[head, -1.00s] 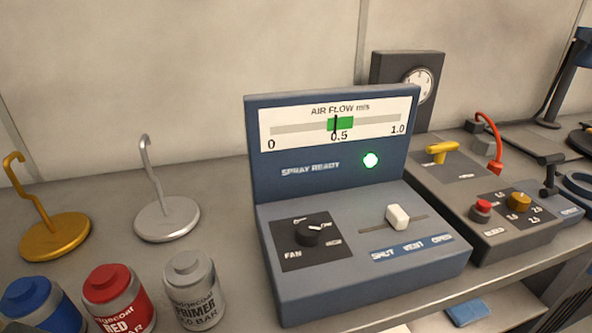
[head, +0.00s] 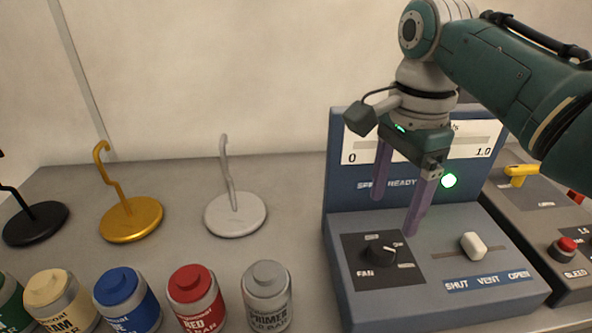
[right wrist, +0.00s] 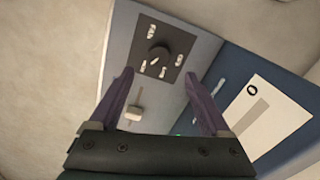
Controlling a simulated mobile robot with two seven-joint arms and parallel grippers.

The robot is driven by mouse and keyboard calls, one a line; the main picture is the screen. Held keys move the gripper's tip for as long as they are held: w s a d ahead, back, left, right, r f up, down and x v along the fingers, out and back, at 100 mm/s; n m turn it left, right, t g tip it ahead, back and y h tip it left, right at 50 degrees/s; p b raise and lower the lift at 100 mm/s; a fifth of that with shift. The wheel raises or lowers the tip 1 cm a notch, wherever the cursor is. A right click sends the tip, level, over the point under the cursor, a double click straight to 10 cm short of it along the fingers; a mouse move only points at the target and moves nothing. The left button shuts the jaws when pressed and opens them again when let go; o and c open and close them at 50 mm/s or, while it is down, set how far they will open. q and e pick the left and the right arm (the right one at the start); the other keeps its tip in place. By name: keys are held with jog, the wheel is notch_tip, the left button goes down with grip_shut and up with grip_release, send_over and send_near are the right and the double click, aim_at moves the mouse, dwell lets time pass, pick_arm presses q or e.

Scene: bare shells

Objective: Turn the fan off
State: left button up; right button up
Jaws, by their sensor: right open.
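The fan knob (head: 380,249) is a black rotary knob on a dark square plate marked FAN, at the left of the blue-grey control box (head: 450,305). It also shows in the right wrist view (right wrist: 159,54), beyond the fingertips. My right gripper (head: 395,215) is open and empty, its purple fingers pointing down above the box, just behind and above the knob. In the right wrist view my right gripper (right wrist: 160,82) has its fingers apart with the knob framed between and past them. My left gripper is not in view.
A white slider (head: 473,246) sits right of the knob, over SHUT, VENT, OPEN. A second panel with a red button (head: 567,244) and yellow lever (head: 520,170) stands at right. Several cans, including a grey primer can (head: 267,300), and a silver hook stand (head: 236,213) are at left.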

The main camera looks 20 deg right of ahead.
aim_at(383, 247)
notch_tip(383, 247, down, 9)
jog(key=shift+r+b, duration=0.15)
jog(key=shift+b, duration=1.05)
grip_shut()
